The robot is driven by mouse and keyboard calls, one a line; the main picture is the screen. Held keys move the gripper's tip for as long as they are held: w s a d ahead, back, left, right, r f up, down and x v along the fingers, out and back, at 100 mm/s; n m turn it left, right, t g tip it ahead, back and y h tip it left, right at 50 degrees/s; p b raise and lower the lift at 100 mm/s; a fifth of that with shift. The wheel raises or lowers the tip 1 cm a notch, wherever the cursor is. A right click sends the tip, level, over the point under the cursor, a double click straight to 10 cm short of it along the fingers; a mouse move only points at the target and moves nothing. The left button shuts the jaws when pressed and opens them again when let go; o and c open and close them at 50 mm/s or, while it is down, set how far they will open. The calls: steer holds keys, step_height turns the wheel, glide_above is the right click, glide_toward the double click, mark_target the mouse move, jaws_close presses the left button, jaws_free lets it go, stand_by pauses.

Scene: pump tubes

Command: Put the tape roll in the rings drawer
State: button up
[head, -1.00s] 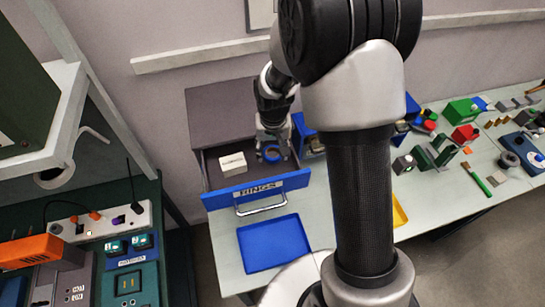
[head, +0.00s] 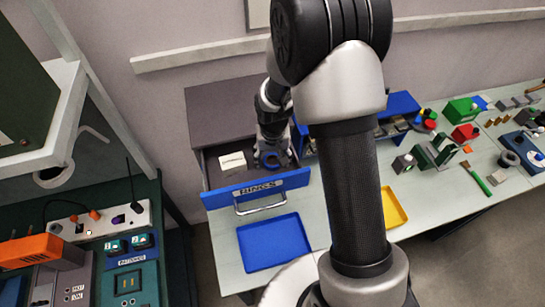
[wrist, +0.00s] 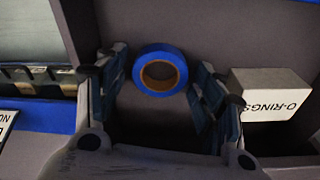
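The blue tape roll (head: 271,160) with a brown core is inside the open rings drawer (head: 259,188), which has a blue front marked RINGS. It also shows in the wrist view (wrist: 160,70), flat with its hole facing the camera. My gripper (head: 268,153) reaches down into the drawer over the roll. In the wrist view, its fingers (wrist: 163,75) are spread, one on each side of the roll, with narrow gaps showing. I cannot tell exactly how high the fingertips are above the drawer floor.
A white box (head: 232,160) marked O-RINGS (wrist: 270,94) lies in the drawer beside my gripper. A blue tray (head: 273,243) lies on the table in front. A blue-topped organiser (head: 400,104) stands right of the drawer cabinet (head: 228,108).

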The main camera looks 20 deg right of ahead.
mark_target(273, 164)
steer(key=shift+o, duration=0.2)
step_height(273, 164, up, 12)
steer(key=s, duration=0.1)
steer(key=s+r+n+t, duration=0.1)
steer(key=s+r+t, duration=0.1)
steer(key=s+r, duration=0.95)
steer(key=s+r+n+t, duration=0.1)
steer(key=s+r, duration=0.3)
steer(key=s, duration=0.8)
steer(key=shift+a, duration=0.25)
steer(key=shift+r, duration=0.1)
step_height(273, 164, down, 25)
steer(key=b, duration=2.5)
